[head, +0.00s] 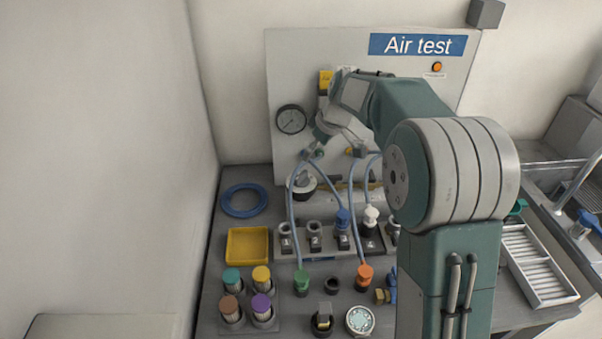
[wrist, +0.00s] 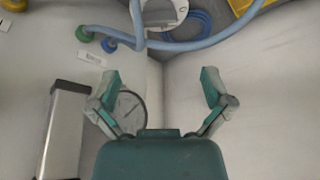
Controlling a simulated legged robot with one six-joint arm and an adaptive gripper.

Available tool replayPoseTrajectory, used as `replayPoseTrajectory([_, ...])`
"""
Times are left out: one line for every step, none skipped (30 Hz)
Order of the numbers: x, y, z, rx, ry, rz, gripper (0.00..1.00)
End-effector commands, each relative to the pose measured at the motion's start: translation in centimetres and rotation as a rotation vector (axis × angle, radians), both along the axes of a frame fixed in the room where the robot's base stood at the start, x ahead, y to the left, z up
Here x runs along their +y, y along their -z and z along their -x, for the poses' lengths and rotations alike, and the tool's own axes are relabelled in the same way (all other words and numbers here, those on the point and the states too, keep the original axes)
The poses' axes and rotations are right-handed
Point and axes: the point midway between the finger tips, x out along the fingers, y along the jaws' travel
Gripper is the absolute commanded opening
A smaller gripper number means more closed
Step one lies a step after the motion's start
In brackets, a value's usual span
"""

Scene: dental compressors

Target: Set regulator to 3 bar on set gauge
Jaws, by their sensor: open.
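A round, dark-rimmed pressure gauge (head: 291,119) is on the upright Air test panel (head: 350,52). In the wrist view the gauge (wrist: 131,108) is partly hidden behind the left finger. Its face is too small to read. My gripper (head: 317,140) is to the right of and slightly below the gauge in the head view. In the wrist view my gripper (wrist: 159,74) has its fingers wide apart with nothing between them. I cannot pick out the regulator knob for sure; my arm covers part of the panel.
Blue hoses (head: 292,215) hang from the panel below my gripper. A blue coil (head: 243,200), yellow tray (head: 232,259) and colored-cap containers (head: 262,307) occupy the bench. A silver box (wrist: 62,130) is left in the wrist view.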

Motion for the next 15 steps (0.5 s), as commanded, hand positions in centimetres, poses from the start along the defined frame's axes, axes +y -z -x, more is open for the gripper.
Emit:
replayPoseTrajectory([0.1,0.2,-0.3,-0.001,-0.008,-0.001,1.0])
replayPoseTrajectory([0.1,0.3,-0.4,-0.001,-0.01,-0.002,1.0])
replayPoseTrajectory([0.2,0.5,-0.4,-0.001,-0.012,-0.002,1.0])
replayPoseTrajectory([0.2,0.7,-0.5,-0.001,-0.012,-0.002,1.0])
replayPoseTrajectory([0.3,1.0,-0.5,-0.001,-0.012,-0.002,1.0])
replayPoseTrajectory([0.5,1.4,-0.6,0.001,-0.012,-0.002,1.0])
replayPoseTrajectory([0.6,1.8,-0.7,0.002,-0.012,-0.002,1.0])
replayPoseTrajectory([0.7,2.3,-0.8,0.002,-0.012,-0.002,1.0])
replayPoseTrajectory([1.0,2.9,-1.0,0.001,-0.012,-0.001,1.0])
replayPoseTrajectory([1.1,3.5,-1.1,0.003,-0.012,-0.001,1.0])
replayPoseTrajectory([1.3,4.0,-1.3,0.003,-0.012,-0.002,1.0])
replayPoseTrajectory([1.5,4.7,-1.5,0.003,-0.011,-0.001,1.0])
replayPoseTrajectory([1.7,5.2,-1.6,0.003,-0.011,-0.001,1.0])
replayPoseTrajectory([1.8,5.8,-1.7,0.003,-0.011,-0.001,1.0])
replayPoseTrajectory([2.0,6.4,-1.9,0.002,-0.011,-0.001,1.0])
